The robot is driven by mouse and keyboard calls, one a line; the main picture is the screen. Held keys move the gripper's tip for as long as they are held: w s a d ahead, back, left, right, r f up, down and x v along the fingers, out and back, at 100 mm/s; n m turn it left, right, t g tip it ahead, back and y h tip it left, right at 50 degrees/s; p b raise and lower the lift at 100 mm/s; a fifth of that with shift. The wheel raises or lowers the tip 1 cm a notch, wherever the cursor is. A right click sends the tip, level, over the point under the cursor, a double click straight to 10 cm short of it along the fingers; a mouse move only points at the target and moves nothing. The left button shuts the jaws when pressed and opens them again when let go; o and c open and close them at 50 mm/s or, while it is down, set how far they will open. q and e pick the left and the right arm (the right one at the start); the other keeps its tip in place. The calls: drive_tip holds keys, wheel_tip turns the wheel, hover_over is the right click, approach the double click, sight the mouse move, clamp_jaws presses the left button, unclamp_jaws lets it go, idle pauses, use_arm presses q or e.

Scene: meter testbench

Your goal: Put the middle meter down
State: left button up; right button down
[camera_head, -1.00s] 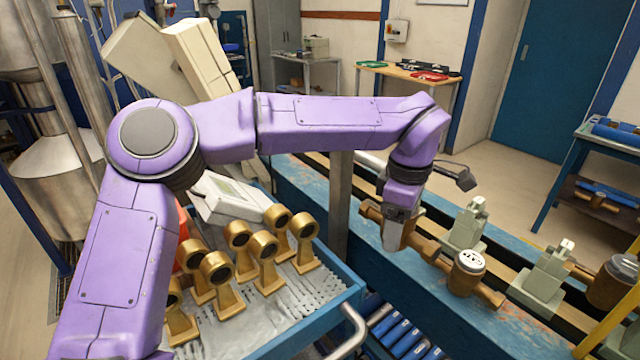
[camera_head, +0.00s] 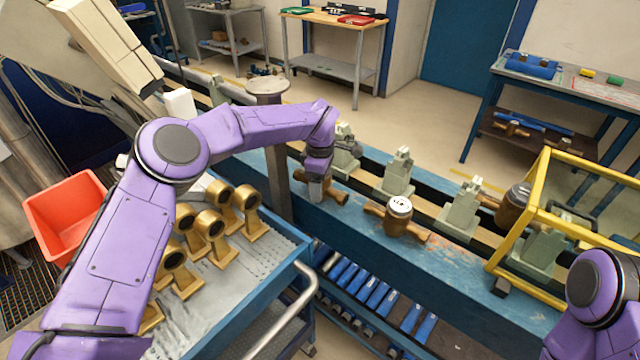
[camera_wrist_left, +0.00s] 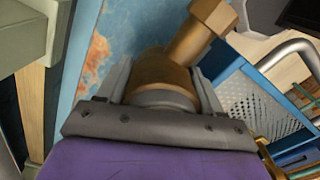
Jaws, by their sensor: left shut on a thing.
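My left gripper (camera_head: 316,192) is shut on a brown meter (camera_head: 337,197) at the blue bench's front ledge. In the left wrist view, the fingers (camera_wrist_left: 163,88) lie on both sides of the meter's round body (camera_wrist_left: 160,72), and its pipe end (camera_wrist_left: 205,28) points up and right. The meter is at or just above the worn blue surface; contact cannot be told. A second brown meter with a white dial (camera_head: 400,207) lies on the ledge to its right. A third brown meter (camera_head: 515,203) is by the clamps further right. My right gripper is out of view.
Pale green clamps (camera_head: 397,172) line the rail behind the ledge. A grey post (camera_head: 278,180) stands left of the held meter. A blue cart (camera_head: 285,280) with gold stands is in front. A yellow frame (camera_head: 525,215) stands over the bench's right part.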

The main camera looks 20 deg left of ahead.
use_arm(q)
drive_tip(key=shift+f, duration=0.45)
drive_tip(key=shift+w+f, duration=0.1)
drive_tip(key=o, duration=1.7)
drive_tip(key=shift+f, duration=0.1)
drive_tip(key=shift+c, duration=0.2)
wheel_tip(320, 180, up, 12)
drive_tip(key=shift+r+b, duration=0.15)
drive_tip(key=shift+b, duration=0.7)
